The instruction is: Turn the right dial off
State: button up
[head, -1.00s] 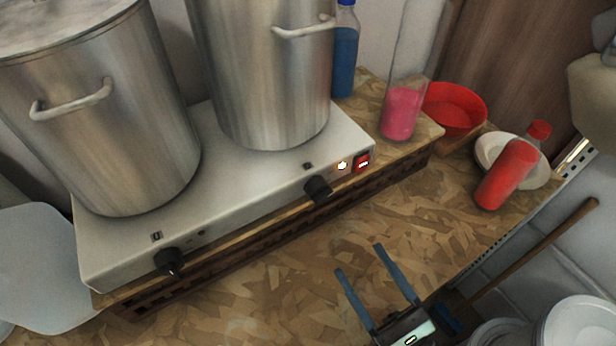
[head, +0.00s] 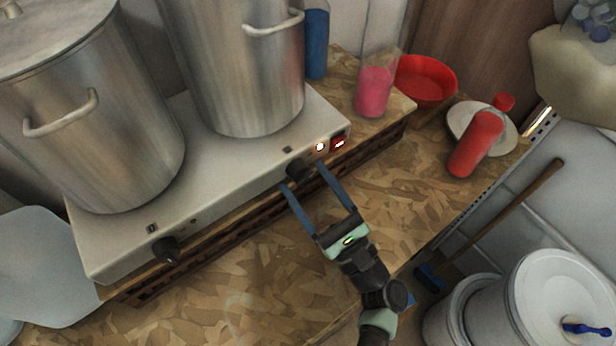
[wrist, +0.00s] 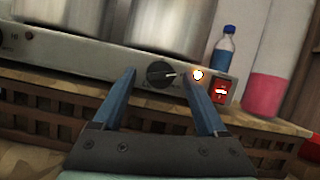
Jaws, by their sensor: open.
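The right dial (head: 298,169) is a black round knob on the front of the white two-burner hot plate (head: 235,178). In the wrist view the right dial (wrist: 160,75) shows between my fingertips, with its pale pointer line turned toward the right. A lit lamp (head: 320,147) glows beside it, left of a red switch (head: 339,143). The left dial (head: 166,249) is on the same front. My gripper (head: 303,178) is open, its two blue fingers pointing at the right dial. I cannot tell whether a finger touches it.
Two steel pots (head: 240,85) stand on the hot plate. The board counter (head: 240,290) in front is clear.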

jog(key=shift+w, duration=0.1)
grip_shut()
dwell(0.3)
jog(key=shift+f+n+b, duration=0.1)
jog(key=shift+n+b, duration=0.4)
jog(key=shift+f+n+g+y+b, duration=0.1)
jog(key=shift+n+g+y+b, duration=0.2)
jog(key=shift+n+y+b, duration=0.35)
jog(key=n+g+b, duration=0.1)
jog(key=n+b, duration=0.1)
jog(key=n, duration=0.1)
jog(key=n+g+y+b, duration=0.1)
jog(key=n+b, duration=0.1)
jog(key=n, duration=0.1)
jog(key=shift+w+d+n+g+y, duration=0.15)
jog(key=shift+n+g+y, duration=0.1)
jog(key=shift+g, duration=0.05)
jog(key=n+g+b, duration=0.1)
jog(key=n, duration=0.1)
jog(key=n+g+b, duration=0.1)
jog(key=n+b, duration=0.1)
jog(key=n, duration=0.1)
jog(key=shift+d+r+n, duration=0.1)
jog(key=shift+r+n, duration=0.1)
jog(key=shift+n, duration=0.1)
jog(key=shift+r+n+g+b, duration=0.2)
jog(key=shift+n+g+b, duration=0.85)
jog(key=shift+n, duration=0.95)
